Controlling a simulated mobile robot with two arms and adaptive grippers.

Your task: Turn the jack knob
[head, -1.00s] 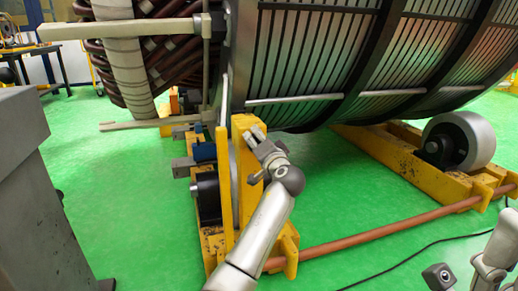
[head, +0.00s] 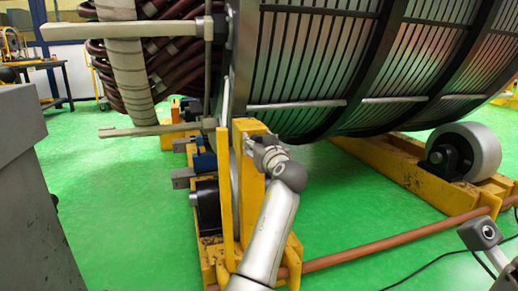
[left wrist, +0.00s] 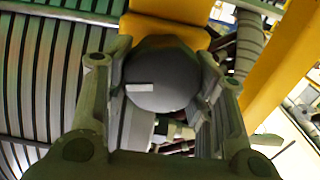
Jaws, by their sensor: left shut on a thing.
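The jack knob (left wrist: 163,78) is a dark grey round knob with a short white mark on its face, in the middle of the left wrist view. My left gripper (left wrist: 160,92) has one finger on each side of it and is shut on it. In the head view, my left gripper (head: 264,152) is against the yellow post (head: 248,180) of the near support, below the large stator (head: 320,70). The knob cannot be made out in the head view. Part of my right arm (head: 485,235) shows at the lower right; its fingers are not seen.
A roller (head: 470,150) sits on a yellow frame (head: 400,165) at the right. A copper-coloured bar (head: 390,238) runs low between the supports, with a black cable near it. A grey block stands at the left edge. Green floor (head: 130,200) is free at the left.

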